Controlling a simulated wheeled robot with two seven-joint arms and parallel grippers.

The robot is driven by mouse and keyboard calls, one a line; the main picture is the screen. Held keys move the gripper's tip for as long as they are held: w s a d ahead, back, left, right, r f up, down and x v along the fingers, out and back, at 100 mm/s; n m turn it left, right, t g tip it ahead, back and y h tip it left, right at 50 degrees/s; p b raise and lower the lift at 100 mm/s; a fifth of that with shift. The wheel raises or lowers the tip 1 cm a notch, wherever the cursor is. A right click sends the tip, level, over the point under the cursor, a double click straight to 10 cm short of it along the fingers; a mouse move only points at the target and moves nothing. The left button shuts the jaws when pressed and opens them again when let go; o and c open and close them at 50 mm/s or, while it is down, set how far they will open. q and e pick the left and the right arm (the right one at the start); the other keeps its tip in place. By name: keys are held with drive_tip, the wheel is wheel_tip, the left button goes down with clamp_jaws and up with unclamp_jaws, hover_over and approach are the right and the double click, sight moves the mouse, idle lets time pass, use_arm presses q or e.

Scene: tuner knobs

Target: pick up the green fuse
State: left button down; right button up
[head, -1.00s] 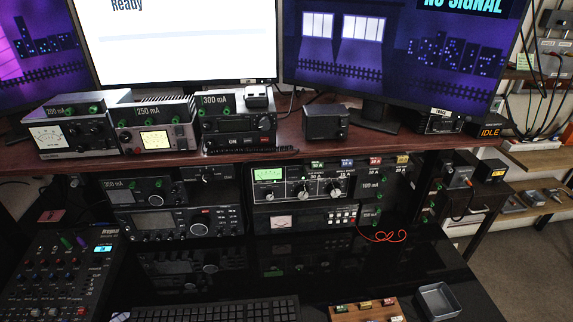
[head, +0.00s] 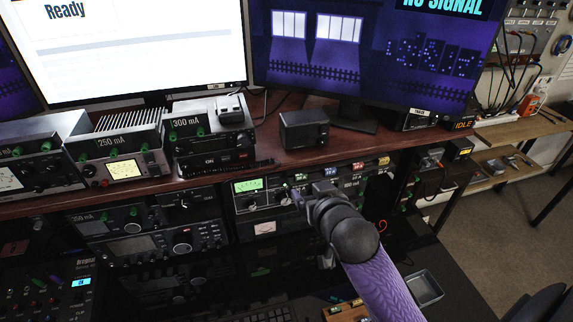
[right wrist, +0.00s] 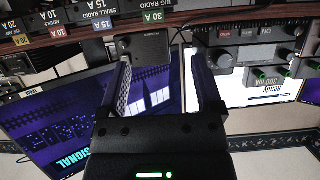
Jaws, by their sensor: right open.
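The wooden block (head: 332,315) at the bottom of the head view holds small coloured fuses, partly hidden by my right arm. One small greenish piece (head: 335,299) at its left end looks like the green fuse, but it is too small to be sure. My right gripper (head: 305,196) is in front of the fuse panel of the lower radio rack, above and behind the block. In the right wrist view its two fingers (right wrist: 160,72) are wide apart with nothing between them. No green fuse shows clearly in that view. My left gripper is not in view.
Coloured rating labels line the rack's top, including a green 30 A label (right wrist: 153,17) and a blue 15 A label (right wrist: 103,24). A grey tray (head: 424,288) stands right of the block. Radios, a black speaker box (head: 304,130) and monitors fill the shelf above.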

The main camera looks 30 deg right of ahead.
sight(301, 176)
drive_tip(key=x, duration=0.3)
drive_tip(key=b+x, duration=0.1)
drive_tip(key=x, duration=0.1)
drive_tip(key=b+x, duration=0.1)
drive_tip(key=x, duration=0.2)
drive_tip(key=shift+w+d+f, duration=0.15)
drive_tip(key=shift+d+f, duration=0.1)
drive_tip(key=shift+d, duration=0.2)
drive_tip(key=shift+w, duration=0.1)
drive_tip(key=c, duration=1)
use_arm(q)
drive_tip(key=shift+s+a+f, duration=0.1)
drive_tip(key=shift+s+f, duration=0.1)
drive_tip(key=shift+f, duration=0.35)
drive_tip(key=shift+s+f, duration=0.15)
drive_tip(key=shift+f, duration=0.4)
use_arm(e)
clamp_jaws()
